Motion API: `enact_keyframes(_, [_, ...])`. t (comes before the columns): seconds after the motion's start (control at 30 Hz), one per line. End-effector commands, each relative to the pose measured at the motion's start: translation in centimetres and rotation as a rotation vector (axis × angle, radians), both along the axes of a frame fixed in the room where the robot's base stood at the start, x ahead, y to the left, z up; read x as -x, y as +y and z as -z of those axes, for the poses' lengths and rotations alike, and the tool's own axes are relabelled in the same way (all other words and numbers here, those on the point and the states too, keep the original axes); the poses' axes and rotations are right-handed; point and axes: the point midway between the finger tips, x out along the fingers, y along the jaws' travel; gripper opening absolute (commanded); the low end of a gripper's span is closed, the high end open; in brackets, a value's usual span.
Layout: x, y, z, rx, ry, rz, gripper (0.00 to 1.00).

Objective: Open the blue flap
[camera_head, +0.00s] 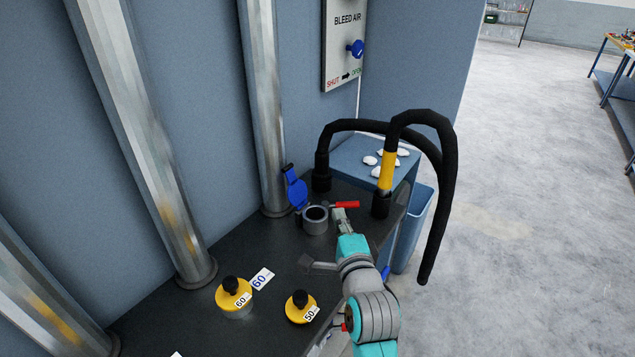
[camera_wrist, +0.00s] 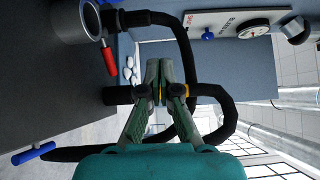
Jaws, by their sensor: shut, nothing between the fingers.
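The blue flap (camera_head: 296,190) stands raised, tilted up behind a round grey port (camera_head: 315,220) on the dark bench top. The port's mouth is uncovered. A lever with a red handle (camera_head: 346,204) sticks out beside the port. My gripper (camera_head: 341,216) is just right of the port, apart from the flap. In the wrist view my gripper (camera_wrist: 159,66) is shut and empty. There the port (camera_wrist: 90,22) and the red handle (camera_wrist: 109,60) lie at the upper left; the flap is mostly out of that view.
Black hoses, one with a yellow band (camera_head: 386,170), arch at the bench's right end. Two yellow caps with black knobs (camera_head: 234,293) (camera_head: 300,307) sit at the front. Metal columns (camera_head: 265,110) rise behind. A "BLEED AIR" panel (camera_head: 343,45) hangs on the wall.

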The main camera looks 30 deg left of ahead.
Motion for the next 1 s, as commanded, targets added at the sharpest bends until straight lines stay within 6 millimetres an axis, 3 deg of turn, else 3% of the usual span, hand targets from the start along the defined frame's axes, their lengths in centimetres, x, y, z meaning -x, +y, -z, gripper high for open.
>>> enact_keyframes(0.1, [0.4, -0.4, -0.3, -0.003, -0.025, 0.004, 0.00])
enact_keyframes(0.27, [-0.7, 0.6, -0.5, -0.004, -0.028, 0.003, 0.00])
enact_keyframes(0.73, [-7.1, 6.1, -0.7, -0.004, -0.024, 0.003, 0.00])
enact_keyframes(1.0, [-7.3, 9.4, -0.8, -0.002, -0.024, 0.003, 0.00])
